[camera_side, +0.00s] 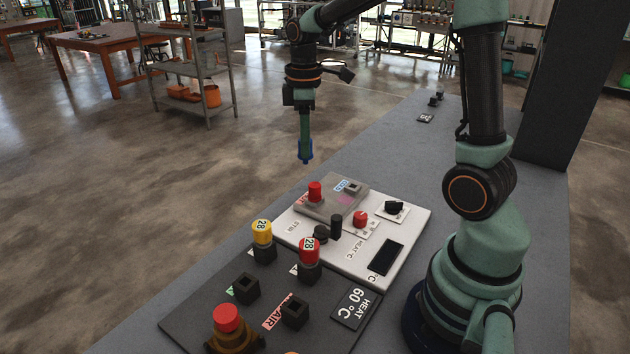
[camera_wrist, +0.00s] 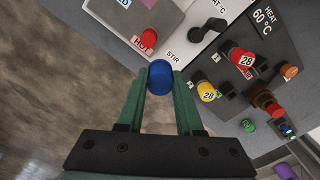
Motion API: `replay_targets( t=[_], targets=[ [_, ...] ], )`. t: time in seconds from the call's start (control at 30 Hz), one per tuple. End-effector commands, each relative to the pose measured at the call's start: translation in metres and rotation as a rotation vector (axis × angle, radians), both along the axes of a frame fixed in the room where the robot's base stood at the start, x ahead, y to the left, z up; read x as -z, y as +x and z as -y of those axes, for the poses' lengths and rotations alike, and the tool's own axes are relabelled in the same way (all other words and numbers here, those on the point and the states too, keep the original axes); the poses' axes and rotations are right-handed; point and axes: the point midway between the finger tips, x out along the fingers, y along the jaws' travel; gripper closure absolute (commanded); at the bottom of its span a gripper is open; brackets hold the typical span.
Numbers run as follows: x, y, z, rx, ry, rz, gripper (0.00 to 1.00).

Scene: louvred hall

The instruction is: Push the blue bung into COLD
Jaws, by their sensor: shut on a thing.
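My gripper (camera_side: 305,140) is shut on the blue bung (camera_side: 305,155), which hangs below the fingertips, above and to the left of the panel. In the wrist view the blue bung (camera_wrist: 160,75) sits between the two green fingers. The COLD socket (camera_side: 352,187) is a dark square hole beside a blue label on the grey block (camera_side: 350,205). It looks empty. In the wrist view only part of its blue label (camera_wrist: 122,3) shows at the top edge, and the socket is out of frame. The bung is apart from the block.
A red bung (camera_side: 315,190) stands by the HOT label on the same block. The white panel (camera_side: 410,230) also carries dark knobs and a red button. Nearer, the dark board (camera_side: 190,325) holds yellow and red capped pieces marked 28 and open square sockets (camera_side: 246,288).

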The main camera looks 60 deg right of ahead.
Motion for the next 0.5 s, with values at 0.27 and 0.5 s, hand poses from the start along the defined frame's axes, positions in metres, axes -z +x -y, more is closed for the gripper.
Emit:
replay_targets(
  t=[0.27,0.5],
  targets=[
    [0.029,-0.036,0.098,0.274,0.001,-0.002,1.00],
    [0.039,-0.054,0.127,0.364,0.000,-0.001,1.00]
  ],
)
